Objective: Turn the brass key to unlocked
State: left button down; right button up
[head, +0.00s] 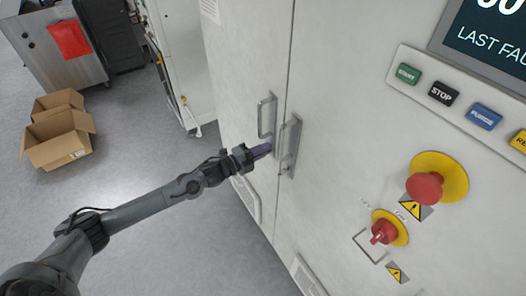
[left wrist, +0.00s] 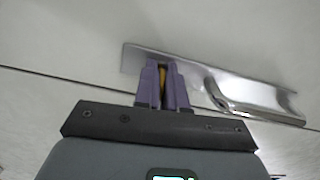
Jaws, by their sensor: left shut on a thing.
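The brass key (left wrist: 163,76) shows in the left wrist view as a narrow yellow strip between the purple fingers of my left gripper (left wrist: 162,68). The fingers are shut on it, in front of the metal handle plate (left wrist: 134,58). In the head view my left gripper (head: 268,149) reaches the cabinet doors from the left, just left of the right door's handle (head: 291,146). The key is hidden there by the fingers. I cannot tell which way the key is turned. My right gripper is not in view.
The left door's handle (head: 267,116) stands close above my left gripper. To the right are a red emergency button (head: 425,187), a red rotary switch (head: 384,232) and several push buttons. Open cardboard boxes (head: 58,140) lie on the floor at the left.

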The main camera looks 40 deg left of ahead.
pick_arm(q)
jog(key=shift+m, duration=0.7)
jog(key=c, duration=1.3)
grip_release()
jog(key=v, duration=1)
jog(key=shift+s+p, duration=0.35)
jog(key=shift+a, duration=0.15)
